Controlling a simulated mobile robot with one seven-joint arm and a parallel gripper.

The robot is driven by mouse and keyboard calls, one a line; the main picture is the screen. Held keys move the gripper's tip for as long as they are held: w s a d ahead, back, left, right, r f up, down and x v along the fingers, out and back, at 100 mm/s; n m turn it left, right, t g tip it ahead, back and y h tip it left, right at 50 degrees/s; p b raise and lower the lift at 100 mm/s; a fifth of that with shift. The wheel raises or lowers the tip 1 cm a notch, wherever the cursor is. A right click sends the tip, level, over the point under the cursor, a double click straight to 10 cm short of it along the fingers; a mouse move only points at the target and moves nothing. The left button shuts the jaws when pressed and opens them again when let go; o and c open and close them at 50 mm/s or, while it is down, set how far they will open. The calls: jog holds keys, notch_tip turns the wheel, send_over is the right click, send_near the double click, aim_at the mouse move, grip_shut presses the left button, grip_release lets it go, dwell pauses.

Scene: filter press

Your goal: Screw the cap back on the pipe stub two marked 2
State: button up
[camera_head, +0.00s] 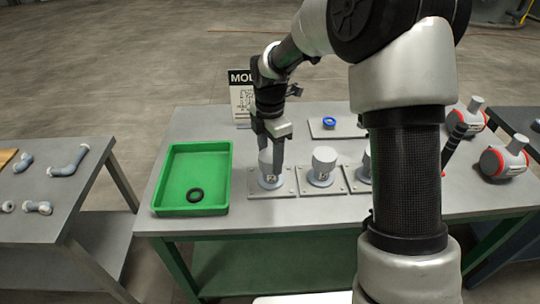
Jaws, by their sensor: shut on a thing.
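Several pipe stubs stand in a row on plates on the grey table. The leftmost stub (270,180) bears a dark mark that looks like a 2, though it is small. A pale cap (265,158) sits at the top of this stub, partly hidden by a finger. My gripper (271,157) points down from above and is shut on this cap. Whether the cap is seated on the thread cannot be told. The neighbouring stub (323,171) carries a rounded pale top. A further stub (364,168) is mostly hidden behind my arm.
A green tray (223,178) with a black ring (195,195) stands left of the stubs. A blue ring (329,123) lies on a plate behind them. A sign (240,95) stands at the back. Red-and-grey fittings (503,160) are at the right. A side table (50,220) holds pipe pieces.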

jog(key=m, duration=0.4)
jog(key=shift+m, duration=0.4)
jog(key=shift+m, duration=0.6)
jog(key=m, duration=0.3)
jog(key=shift+m, duration=0.3)
jog(key=m, duration=0.3)
jog(key=shift+m, duration=0.9)
